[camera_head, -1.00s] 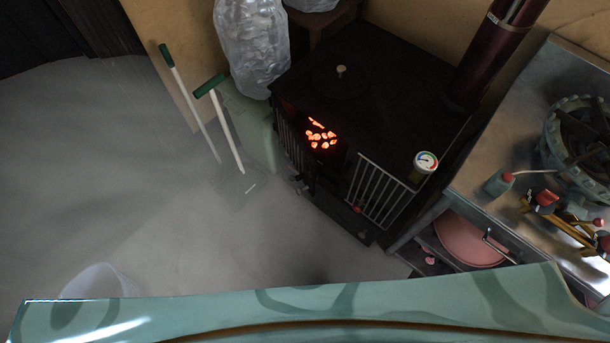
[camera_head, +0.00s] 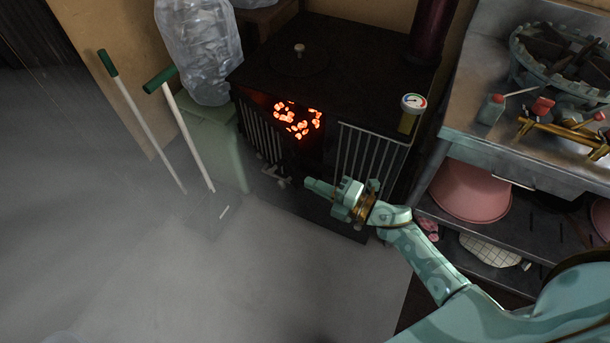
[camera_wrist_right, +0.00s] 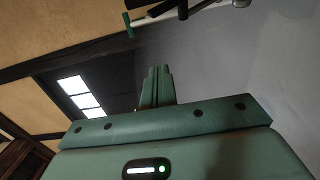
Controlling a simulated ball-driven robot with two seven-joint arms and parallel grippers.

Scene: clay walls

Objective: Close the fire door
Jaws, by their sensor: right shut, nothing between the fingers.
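The black stove (camera_head: 330,62) stands against the back wall in the head view. Glowing coals (camera_head: 297,120) show through its front opening, so the fire door is not shut over them. The door's dark leaf is hard to tell from the stove front; a small metal handle (camera_head: 275,176) shows low at the front. My right gripper (camera_head: 308,184) is shut and empty, in front of the stove, below the coals and just right of that handle. Contact cannot be told. Its closed fingers also show in the right wrist view (camera_wrist_right: 157,84). My left gripper is out of view.
A barred guard (camera_head: 368,155) fronts the stove's right side, close to my wrist. A green bin (camera_head: 222,145) and two green-handled tools (camera_head: 187,130) stand at left. A metal counter (camera_head: 485,130) with a pink basin (camera_head: 470,190) below stands at right.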

